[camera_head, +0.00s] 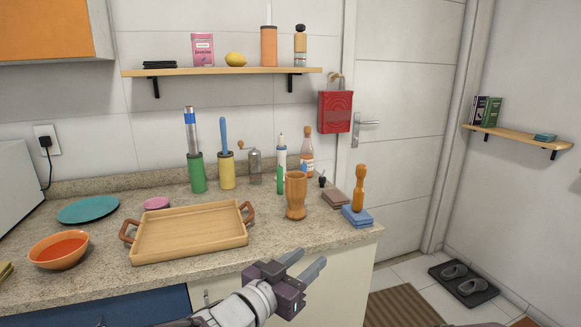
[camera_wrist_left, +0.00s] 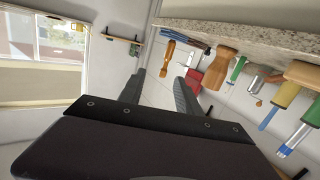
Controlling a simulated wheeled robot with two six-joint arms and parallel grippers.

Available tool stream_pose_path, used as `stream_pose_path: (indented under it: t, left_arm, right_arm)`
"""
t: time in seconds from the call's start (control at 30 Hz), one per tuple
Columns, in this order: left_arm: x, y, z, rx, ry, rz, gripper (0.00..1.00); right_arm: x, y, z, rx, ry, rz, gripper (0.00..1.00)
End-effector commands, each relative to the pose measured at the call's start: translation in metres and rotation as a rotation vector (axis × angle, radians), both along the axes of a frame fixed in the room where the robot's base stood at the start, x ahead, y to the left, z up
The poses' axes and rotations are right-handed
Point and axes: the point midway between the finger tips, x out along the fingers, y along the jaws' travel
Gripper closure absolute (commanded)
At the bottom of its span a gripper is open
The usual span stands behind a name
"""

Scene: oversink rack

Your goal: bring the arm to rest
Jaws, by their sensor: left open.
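My left gripper (camera_head: 302,268) is in front of the counter's front edge, at the lower middle of the head view. Its two fingers are apart with nothing between them. It points to the right and away from me. In the left wrist view the open fingers (camera_wrist_left: 158,90) also show, with the countertop edge above and to the right of them. My left arm comes in from the bottom of the head view. My right gripper is in neither view.
The granite counter (camera_head: 300,240) holds a wooden tray (camera_head: 190,235), an orange bowl (camera_head: 58,250), a teal plate (camera_head: 88,209), a wooden vase (camera_head: 296,195) and a pepper mill (camera_head: 359,188). A wall shelf (camera_head: 220,71) is above. Floor right of the counter has a striped rug (camera_head: 403,305).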

Motion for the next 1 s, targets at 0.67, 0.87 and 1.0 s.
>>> stream_pose_path:
  t: [0.67,0.87,1.0]
  left_arm:
    - [-0.103,0.214,-0.256,0.346,1.083,0.6,0.6]
    - [-0.167,0.209,-0.236,0.458,1.32,0.51,0.6]
    - [-0.166,0.209,-0.191,0.457,1.318,0.511,0.6]
  right_arm:
    - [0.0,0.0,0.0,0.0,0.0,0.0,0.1]
    - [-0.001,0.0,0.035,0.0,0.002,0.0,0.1]
    - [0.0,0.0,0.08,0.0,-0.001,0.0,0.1]
